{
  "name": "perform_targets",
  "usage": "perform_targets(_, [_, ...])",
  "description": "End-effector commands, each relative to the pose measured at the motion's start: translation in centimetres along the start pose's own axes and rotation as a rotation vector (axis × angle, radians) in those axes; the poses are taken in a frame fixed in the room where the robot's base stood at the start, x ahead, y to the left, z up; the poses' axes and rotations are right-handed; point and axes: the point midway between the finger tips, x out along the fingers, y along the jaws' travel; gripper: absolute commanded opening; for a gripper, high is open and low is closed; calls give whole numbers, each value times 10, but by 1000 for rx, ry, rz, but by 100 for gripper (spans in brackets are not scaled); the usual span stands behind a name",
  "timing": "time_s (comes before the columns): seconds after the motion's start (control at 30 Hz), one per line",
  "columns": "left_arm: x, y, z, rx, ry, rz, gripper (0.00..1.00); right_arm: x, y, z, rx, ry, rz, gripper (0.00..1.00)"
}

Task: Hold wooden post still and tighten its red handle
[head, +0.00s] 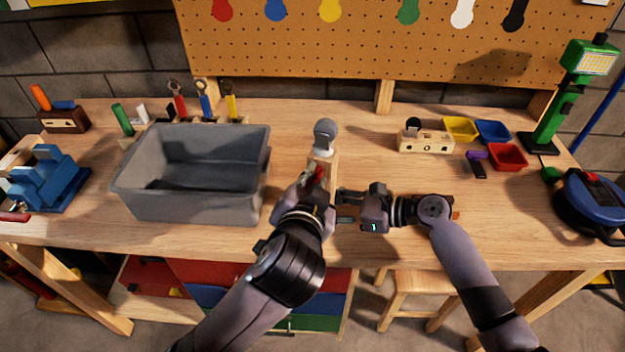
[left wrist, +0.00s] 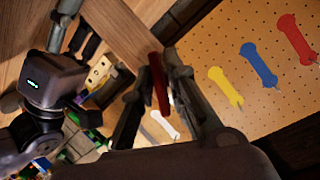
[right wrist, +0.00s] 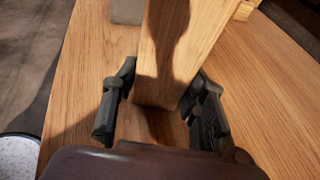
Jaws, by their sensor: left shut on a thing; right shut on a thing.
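The wooden post (head: 328,163) stands upright near the front middle of the workbench, with a grey rounded piece (head: 325,135) at its top. The red handle (head: 318,173) is on the post's upper part; it also shows in the left wrist view (left wrist: 160,88), between the fingers. My left gripper (head: 311,184) is shut on the red handle and hides part of the post. My right gripper (head: 347,203) reaches in from the right, low on the post. In the right wrist view its fingers stand on both sides of the post (right wrist: 178,50), shut on it.
A grey bin (head: 190,205) stands close to the left of my left gripper. A light wooden block (head: 426,141), small yellow, blue and red trays (head: 507,158), a green lamp (head: 555,110) and a blue reel (head: 590,205) are to the right. A pegboard (head: 380,45) is behind.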

Motion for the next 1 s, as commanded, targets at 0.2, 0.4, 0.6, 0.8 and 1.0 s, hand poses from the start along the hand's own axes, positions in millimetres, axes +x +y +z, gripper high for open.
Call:
perform_targets(0.2, [0,1,0,182,1,-75,0,0,0,-2,1,4,-1,24])
perform_targets(0.4, [0,1,-1,327,2,-135,0,0,0,-2,1,4,0,24])
perform_targets(0.6, [0,1,0,429,1,-177,0,0,0,-2,2,4,0,24])
perform_targets(0.8, [0,0,0,488,2,-202,0,0,0,-2,2,4,0,24])
perform_targets(1.0, [0,0,0,510,1,-211,0,0,0,-2,2,4,0,24])
